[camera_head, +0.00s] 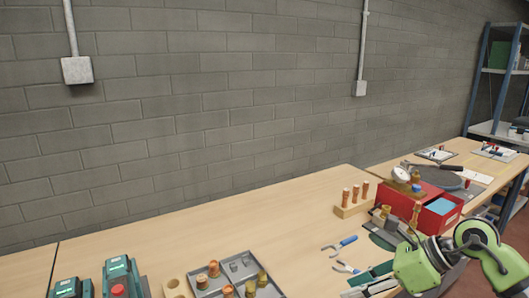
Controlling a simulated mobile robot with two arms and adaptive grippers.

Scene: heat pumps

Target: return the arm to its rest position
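My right arm, with green and dark grey links, comes in from the lower right over the front of the bench. Its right gripper (368,287) lies low in the picture, at the bottom edge, and points left. It is partly cut off, and I cannot tell whether its fingers are open or shut or whether anything is between them. My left arm and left gripper are not in view.
The wooden bench (190,232) holds a grey tray (205,293) of fittings, a wooden block (353,210) with copper pieces, blue-handled pliers (341,245), a red box (432,219) close behind my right arm, and green devices (118,268). The back-left bench is clear.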

